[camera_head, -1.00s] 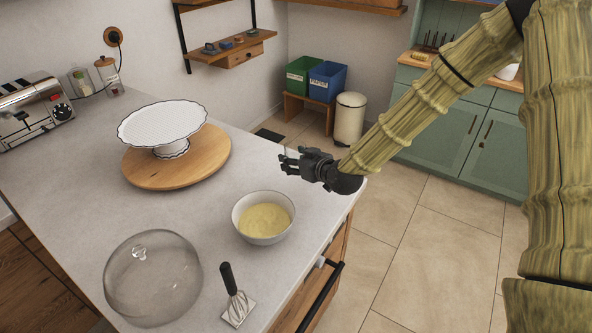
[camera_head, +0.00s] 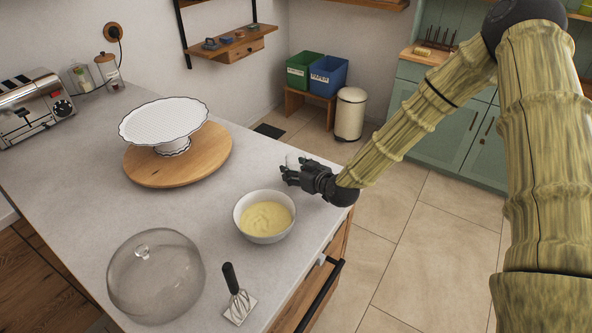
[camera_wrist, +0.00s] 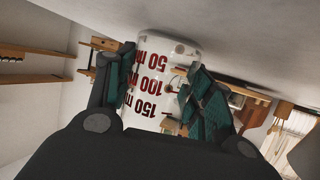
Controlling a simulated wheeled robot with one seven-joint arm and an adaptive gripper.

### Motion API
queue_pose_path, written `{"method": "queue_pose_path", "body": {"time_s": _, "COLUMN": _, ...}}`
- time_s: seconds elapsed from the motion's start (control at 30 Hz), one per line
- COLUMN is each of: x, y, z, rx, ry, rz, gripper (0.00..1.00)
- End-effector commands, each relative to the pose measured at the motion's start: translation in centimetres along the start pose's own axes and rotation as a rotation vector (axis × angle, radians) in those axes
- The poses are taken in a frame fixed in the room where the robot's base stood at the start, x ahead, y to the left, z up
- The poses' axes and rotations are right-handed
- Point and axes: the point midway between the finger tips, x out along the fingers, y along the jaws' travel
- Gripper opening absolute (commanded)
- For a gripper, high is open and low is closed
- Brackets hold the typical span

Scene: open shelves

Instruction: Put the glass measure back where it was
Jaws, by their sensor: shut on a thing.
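My gripper (camera_head: 289,170) is shut on the glass measure (camera_wrist: 158,85) near the counter's right edge, behind and right of the bowl. In the wrist view the measure is clear glass with red 50, 100 and 150 marks, held between two green-padded fingers. The marks appear inverted, with the 50 end towards the grey surface at the top of that view. In the head view the measure (camera_head: 293,158) is small and faint, partly covered by the fingers. I cannot tell whether it touches the counter. It looks empty.
A white bowl (camera_head: 239,225) of pale yellow mix stands close to my gripper. A white cake stand (camera_head: 165,125) on a round board (camera_head: 140,175) is left. The counter (camera_head: 215,185) between is bare.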

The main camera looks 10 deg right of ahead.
Motion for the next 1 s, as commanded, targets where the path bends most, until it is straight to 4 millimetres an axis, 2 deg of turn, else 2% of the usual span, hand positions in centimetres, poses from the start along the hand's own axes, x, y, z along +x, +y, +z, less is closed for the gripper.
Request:
{"method": "queue_pose_path", "body": {"time_s": 0.13, "x": 0.1, "y": 0.0, "z": 0.2, "rx": 0.000, "ry": 0.000, "rz": 0.000, "gripper": 0.24}}
{"method": "queue_pose_path", "body": {"time_s": 0.17, "x": 0.1, "y": 0.0, "z": 0.2, "rx": 0.000, "ry": 0.000, "rz": 0.000, "gripper": 0.54}}
{"method": "queue_pose_path", "body": {"time_s": 0.27, "x": 0.1, "y": 0.0, "z": 0.2, "rx": 0.000, "ry": 0.000, "rz": 0.000, "gripper": 0.72}}
{"method": "queue_pose_path", "body": {"time_s": 0.7, "x": -0.1, "y": 0.0, "z": 0.0, "rx": 0.000, "ry": 0.000, "rz": 0.000, "gripper": 0.74}}
{"method": "queue_pose_path", "body": {"time_s": 0.87, "x": -1.5, "y": 0.0, "z": 0.0, "rx": 0.000, "ry": 0.001, "rz": 0.000, "gripper": 0.74}}
{"method": "queue_pose_path", "body": {"time_s": 1.0, "x": -3.5, "y": 0.0, "z": 0.1, "rx": 0.000, "ry": 0.000, "rz": 0.000, "gripper": 0.74}}
